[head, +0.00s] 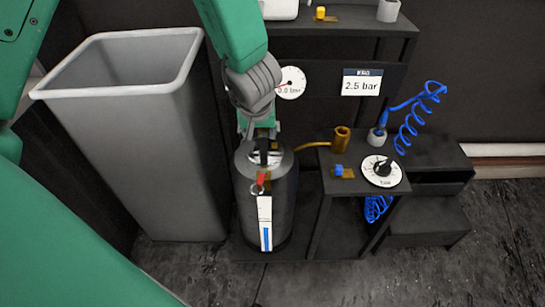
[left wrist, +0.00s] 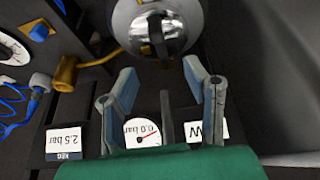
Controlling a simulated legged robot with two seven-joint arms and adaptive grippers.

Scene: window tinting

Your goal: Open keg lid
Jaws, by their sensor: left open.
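The dark grey keg (head: 270,205) stands upright on the floor stand in the head view. Its shiny lid (head: 282,157) sits on top, with a black handle across it. The lid (left wrist: 178,32) and the handle (left wrist: 156,38) also show at the top of the left wrist view. My left gripper (head: 260,138) is above the lid in the head view, partly hidden by its own wrist. In the left wrist view, my left gripper (left wrist: 161,70) has its fingers spread with nothing between them, and the lid lies beyond the fingertips. My right gripper is not in view.
A tall grey bin (head: 150,130) stands left of the keg. A low black table (head: 335,190) at right holds a dial (head: 382,171), a brass fitting (head: 341,140) and a blue coiled hose (head: 407,130). Behind are a gauge (head: 291,83) and a 2.5 bar sign (head: 361,83).

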